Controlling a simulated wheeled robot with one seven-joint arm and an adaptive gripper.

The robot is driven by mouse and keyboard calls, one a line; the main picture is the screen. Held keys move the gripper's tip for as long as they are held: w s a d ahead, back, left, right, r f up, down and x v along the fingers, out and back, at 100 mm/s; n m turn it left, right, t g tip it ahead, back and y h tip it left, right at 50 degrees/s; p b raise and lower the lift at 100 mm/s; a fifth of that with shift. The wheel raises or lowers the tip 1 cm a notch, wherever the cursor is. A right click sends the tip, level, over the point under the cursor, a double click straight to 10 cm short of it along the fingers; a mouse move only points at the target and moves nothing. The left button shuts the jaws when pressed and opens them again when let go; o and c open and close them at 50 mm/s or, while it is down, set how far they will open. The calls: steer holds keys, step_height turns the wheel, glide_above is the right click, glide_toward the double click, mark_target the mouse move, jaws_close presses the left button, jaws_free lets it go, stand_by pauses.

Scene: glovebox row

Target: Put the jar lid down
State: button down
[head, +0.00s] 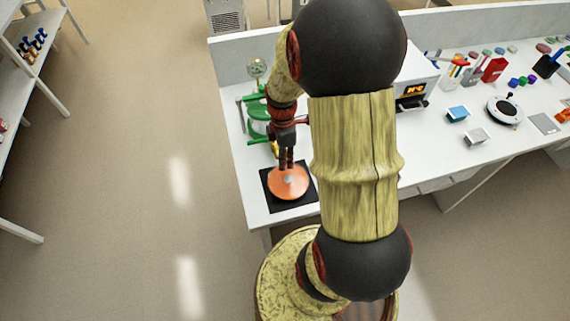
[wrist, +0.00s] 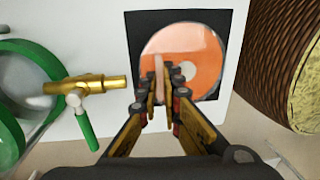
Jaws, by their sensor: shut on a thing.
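The jar lid (head: 288,183) is a round orange disc with a pale centre. In the head view it is over the black square mat (head: 271,201) near the table's front left corner. My gripper (head: 286,160) points down at it from above and is shut on its middle. In the wrist view the orange lid (wrist: 207,58) shows beyond the fingertips (wrist: 162,90), with the black mat (wrist: 136,22) around it. The fingers hide part of the lid's centre. I cannot tell whether the lid touches the mat.
A green-and-glass apparatus (head: 257,117) stands behind the mat; its brass valve with a green handle (wrist: 88,90) is close left of my gripper in the wrist view. A white instrument (head: 421,79) and a round dial-like item (head: 505,110) are farther right. The floor at left is clear.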

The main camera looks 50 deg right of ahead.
steer(key=shift+f, duration=0.75)
steer(key=shift+f, duration=0.1)
steer(key=c, duration=2)
jaws_free()
step_height(320, 180, up, 11)
steer(key=w+p, duration=0.1)
steer(key=p, duration=0.1)
steer(key=w+a+r+m+t+h, duration=0.15)
steer(key=a+r+m, duration=0.25)
steer(key=a+r, duration=0.6)
steer(key=s+a+r+m+t, duration=0.1)
steer(key=s+a+r+m, duration=0.1)
steer(key=a+r, duration=0.1)
steer(key=s+a+r+m+t, duration=0.2)
steer(key=a+m, duration=0.1)
steer(key=a, duration=0.1)
steer(key=s+a+r+m+t+y, duration=0.1)
steer(key=s+a+r+m+t, duration=0.1)
steer(key=s+a+r, duration=0.1)
steer(key=shift+a+r+m, duration=0.3)
steer(key=shift+a+m, duration=0.1)
steer(key=shift+a, duration=0.05)
